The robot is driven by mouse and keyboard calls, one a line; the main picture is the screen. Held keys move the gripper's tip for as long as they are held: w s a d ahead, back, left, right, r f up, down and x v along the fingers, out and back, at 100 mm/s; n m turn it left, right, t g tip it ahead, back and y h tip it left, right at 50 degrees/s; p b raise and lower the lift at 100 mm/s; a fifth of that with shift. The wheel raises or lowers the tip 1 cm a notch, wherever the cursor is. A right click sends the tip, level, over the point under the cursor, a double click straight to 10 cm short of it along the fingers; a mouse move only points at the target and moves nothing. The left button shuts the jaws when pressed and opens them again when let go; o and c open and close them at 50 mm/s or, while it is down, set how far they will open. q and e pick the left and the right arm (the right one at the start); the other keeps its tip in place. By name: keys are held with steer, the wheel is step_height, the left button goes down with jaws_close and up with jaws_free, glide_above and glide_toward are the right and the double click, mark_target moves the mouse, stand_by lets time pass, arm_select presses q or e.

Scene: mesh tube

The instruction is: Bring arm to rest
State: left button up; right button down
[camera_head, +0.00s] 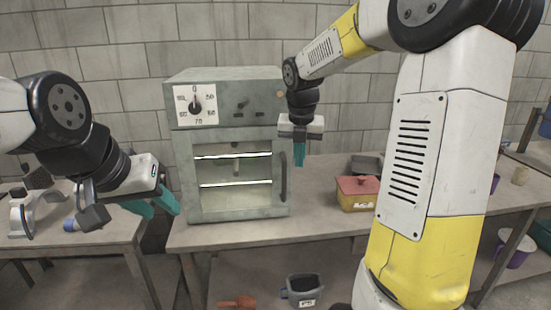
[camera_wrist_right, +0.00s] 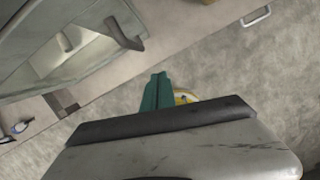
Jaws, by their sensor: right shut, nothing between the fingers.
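My right arm comes in from the right, with its large white and yellow link in front of the right side of the head view. Its gripper (camera_head: 299,155) points down in front of the oven's right edge, with its teal fingers together and nothing between them. The right wrist view also shows these closed teal fingers (camera_wrist_right: 157,92). My left gripper (camera_head: 154,205) is at the left, above the gap between two tables. Its two teal fingers are apart and empty.
A grey oven (camera_head: 180,148) with a dial and a shut glass door stands on the middle table (camera_head: 255,233). A red-lidded box (camera_head: 357,192) sits right of it. A dark container (camera_head: 303,290) and an orange scoop (camera_head: 237,302) lie below. A grey metal object (camera_head: 35,213) stands on the left table.

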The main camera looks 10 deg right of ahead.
steer(key=s+a+r+m+t+y, duration=0.1)
steer(key=s+r+m, duration=0.1)
steer(key=s+m, duration=1)
steer(key=s+a+r+m+t+y, duration=0.1)
steer(key=s+r+m+t, duration=0.1)
steer(key=s+m, duration=1)
steer(key=m, duration=0.8)
steer(key=shift+a+y, duration=0.35)
steer(key=shift+y, duration=0.05)
